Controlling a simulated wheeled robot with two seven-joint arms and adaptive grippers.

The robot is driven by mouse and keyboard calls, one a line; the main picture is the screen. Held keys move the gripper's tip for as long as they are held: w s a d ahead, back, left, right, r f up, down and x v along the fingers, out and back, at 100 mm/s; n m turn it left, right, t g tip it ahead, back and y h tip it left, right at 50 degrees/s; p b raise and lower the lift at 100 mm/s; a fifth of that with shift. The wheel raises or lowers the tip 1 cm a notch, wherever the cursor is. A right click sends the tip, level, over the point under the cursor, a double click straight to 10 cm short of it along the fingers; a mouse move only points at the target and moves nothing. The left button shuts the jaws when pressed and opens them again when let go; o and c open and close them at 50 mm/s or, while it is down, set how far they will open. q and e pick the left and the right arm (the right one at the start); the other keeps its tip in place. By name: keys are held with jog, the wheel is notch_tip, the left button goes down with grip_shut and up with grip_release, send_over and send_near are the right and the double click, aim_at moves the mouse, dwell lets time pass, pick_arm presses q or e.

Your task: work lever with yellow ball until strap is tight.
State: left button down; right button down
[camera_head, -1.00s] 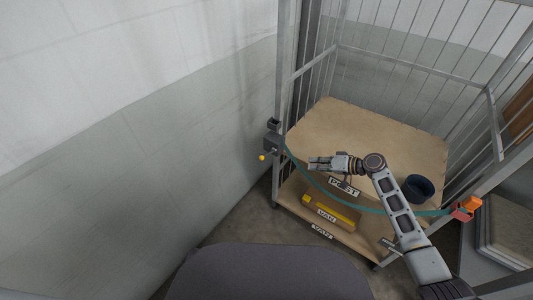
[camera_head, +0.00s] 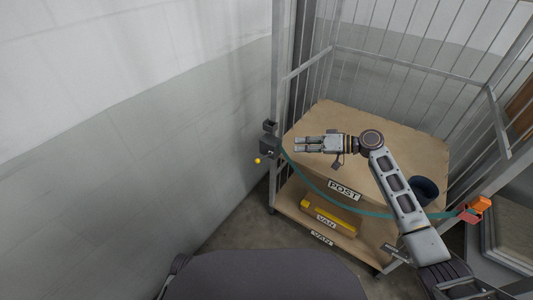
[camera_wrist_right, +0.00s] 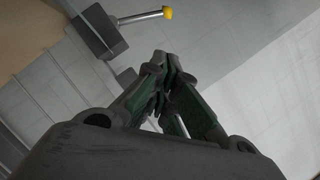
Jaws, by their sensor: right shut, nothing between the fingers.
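The yellow ball (camera_head: 257,161) sits at the end of a short lever on a dark ratchet box (camera_head: 269,146) fixed to the cage's left post. In the right wrist view the ball (camera_wrist_right: 167,12) tips a grey lever (camera_wrist_right: 140,17) that sticks out from the dark box (camera_wrist_right: 97,32). The teal strap (camera_head: 330,198) hangs in a slack curve from the box to an orange-red fitting (camera_head: 474,209) on the right. My right gripper (camera_head: 298,144) is shut and empty, to the right of the box and apart from the lever. It also shows in the right wrist view (camera_wrist_right: 163,62). My left gripper is out of view.
The wheeled cage has a wooden upper shelf (camera_head: 345,115) labelled POST and a lower shelf with a yellow-topped box (camera_head: 328,216). A dark round pot (camera_head: 424,190) stands on the upper shelf. A grey wall (camera_head: 130,150) bounds the left, with free floor between.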

aim_at(265, 156)
jog(key=shift+a, duration=0.1)
